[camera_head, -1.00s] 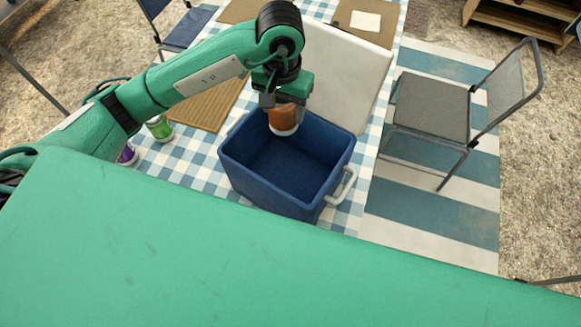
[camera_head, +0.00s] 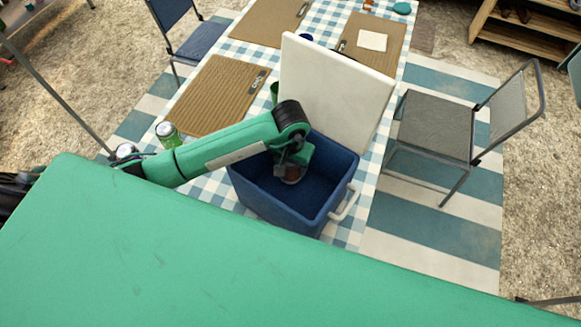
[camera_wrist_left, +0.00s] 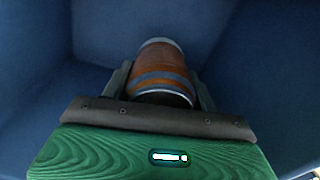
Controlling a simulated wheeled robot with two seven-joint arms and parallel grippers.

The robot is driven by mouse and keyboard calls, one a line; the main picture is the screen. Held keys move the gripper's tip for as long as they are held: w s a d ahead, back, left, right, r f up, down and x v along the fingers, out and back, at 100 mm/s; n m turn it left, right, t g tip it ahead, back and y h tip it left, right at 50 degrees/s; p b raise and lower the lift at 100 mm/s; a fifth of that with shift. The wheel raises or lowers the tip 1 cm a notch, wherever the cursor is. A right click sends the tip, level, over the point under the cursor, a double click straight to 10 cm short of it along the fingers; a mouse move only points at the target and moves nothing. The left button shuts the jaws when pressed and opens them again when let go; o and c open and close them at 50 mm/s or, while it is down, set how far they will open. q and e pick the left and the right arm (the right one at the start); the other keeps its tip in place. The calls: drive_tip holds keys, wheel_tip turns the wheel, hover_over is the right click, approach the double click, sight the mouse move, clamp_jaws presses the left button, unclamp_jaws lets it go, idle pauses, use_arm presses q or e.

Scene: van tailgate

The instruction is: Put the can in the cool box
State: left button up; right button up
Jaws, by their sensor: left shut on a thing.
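The can (camera_head: 291,180) is brown-orange. In the left wrist view the can (camera_wrist_left: 160,75) shows a blue band and silver ends, lying between the two fingers. My left gripper (camera_wrist_left: 160,88) is shut on it. The white lid (camera_head: 335,90) stands open behind the box. My right gripper is not in view.
A green can (camera_head: 168,134) stands on the checked tablecloth left of the box, with a silver-topped can (camera_head: 125,150) near my arm. Brown placemats (camera_head: 215,95) lie farther back. A grey chair (camera_head: 435,125) stands to the right.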

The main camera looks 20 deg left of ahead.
use_arm(q)
wheel_tip(320, 180, down, 3)
drive_tip(key=shift+f+p, duration=0.1)
drive_tip(key=shift+p, duration=0.25)
drive_tip(key=shift+f+b, duration=0.2)
drive_tip(key=shift+b, duration=0.1)
drive_tip(key=o, duration=1.2)
drive_tip(key=shift+r, duration=0.15)
